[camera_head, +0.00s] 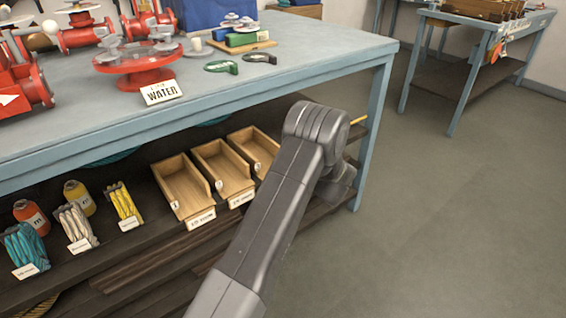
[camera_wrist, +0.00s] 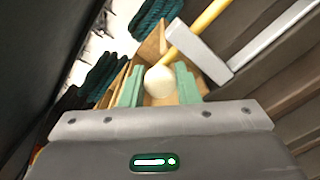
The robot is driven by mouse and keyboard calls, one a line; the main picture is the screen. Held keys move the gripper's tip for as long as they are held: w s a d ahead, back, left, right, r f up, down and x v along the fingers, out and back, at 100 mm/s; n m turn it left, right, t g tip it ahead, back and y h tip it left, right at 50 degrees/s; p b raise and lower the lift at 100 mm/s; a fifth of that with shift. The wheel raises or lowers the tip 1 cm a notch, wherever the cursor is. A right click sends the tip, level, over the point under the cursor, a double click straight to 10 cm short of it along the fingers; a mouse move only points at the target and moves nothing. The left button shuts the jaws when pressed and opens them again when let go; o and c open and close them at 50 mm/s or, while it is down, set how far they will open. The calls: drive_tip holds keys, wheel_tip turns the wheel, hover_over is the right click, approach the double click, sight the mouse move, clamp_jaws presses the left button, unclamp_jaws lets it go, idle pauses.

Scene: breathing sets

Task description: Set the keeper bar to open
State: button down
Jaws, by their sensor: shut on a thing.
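In the wrist view, a yellow bar (camera_wrist: 208,17), which looks like the keeper bar, runs down from the top edge toward a pale round knob (camera_wrist: 159,80). My gripper (camera_wrist: 160,84) has its two green fingers on either side of this knob and is shut on it. A light grey block (camera_wrist: 198,52) sits right beside the bar. In the head view, a short yellow piece (camera_head: 358,120) shows at the right end of the bench, just past my arm. My gripper is hidden there, so how far the bar is turned cannot be told.
The blue-grey workbench (camera_head: 290,60) stands over my arm's left side, with its right front leg (camera_head: 375,135) close by. Wooden bins (camera_head: 182,187) and gloves stand on the lower shelf. A red valve stand (camera_head: 138,72) is on top. The floor (camera_head: 450,220) to the right is clear.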

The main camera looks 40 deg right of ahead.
drive_tip(key=shift+d, duration=0.1)
drive_tip(key=c, duration=1.1)
unclamp_jaws()
drive_tip(key=shift+c, duration=0.2)
